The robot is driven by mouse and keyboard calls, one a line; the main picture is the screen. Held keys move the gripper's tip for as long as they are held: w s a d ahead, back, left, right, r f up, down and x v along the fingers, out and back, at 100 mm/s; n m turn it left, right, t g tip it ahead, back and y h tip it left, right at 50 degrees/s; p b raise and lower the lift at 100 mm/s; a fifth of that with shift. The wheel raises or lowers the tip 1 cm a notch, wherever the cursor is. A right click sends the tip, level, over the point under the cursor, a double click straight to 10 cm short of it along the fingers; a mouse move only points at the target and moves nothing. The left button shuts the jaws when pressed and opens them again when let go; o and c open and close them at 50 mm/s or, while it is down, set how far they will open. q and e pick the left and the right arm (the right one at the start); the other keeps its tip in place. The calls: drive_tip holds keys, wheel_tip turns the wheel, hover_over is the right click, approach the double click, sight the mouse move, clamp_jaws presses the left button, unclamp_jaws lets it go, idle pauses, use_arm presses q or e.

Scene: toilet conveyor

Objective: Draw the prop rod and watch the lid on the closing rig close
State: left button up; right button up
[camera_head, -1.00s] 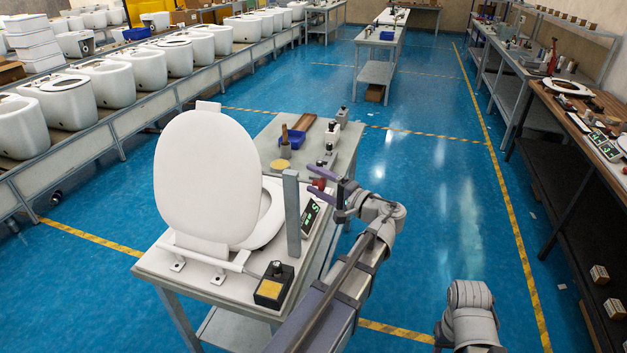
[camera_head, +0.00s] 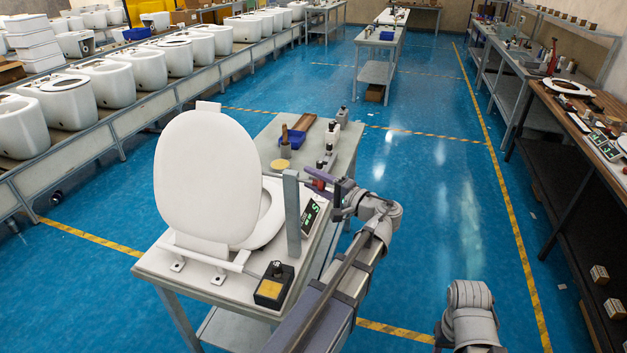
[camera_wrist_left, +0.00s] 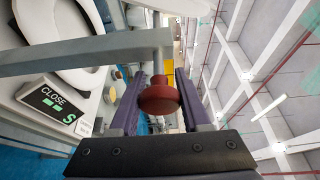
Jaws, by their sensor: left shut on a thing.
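The closing rig stands on a grey table, with its white lid (camera_head: 205,180) standing upright above the white seat (camera_head: 266,215). A grey post (camera_head: 292,215) rises at the rig's right side. The prop rod's red knob (camera_wrist_left: 159,97) sits between the two purple fingers of my left gripper (camera_wrist_left: 157,92), at the post. My left gripper, also in the head view (camera_head: 325,184), is shut on the knob. A display (camera_wrist_left: 55,104) beside the post reads "CLOSE" and "S". The rod beyond the knob is mostly hidden. My right gripper is not visible; only part of that arm shows.
A black box with a yellow top (camera_head: 271,287) sits on the table's near corner. A blue bin (camera_head: 292,138) and small parts lie at its far end. A conveyor of white toilets (camera_head: 110,85) runs along the left. Blue floor is clear right of the table.

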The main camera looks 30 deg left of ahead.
use_arm(q)
clamp_jaws()
idle(0.6)
drive_tip(key=shift+d, duration=0.1)
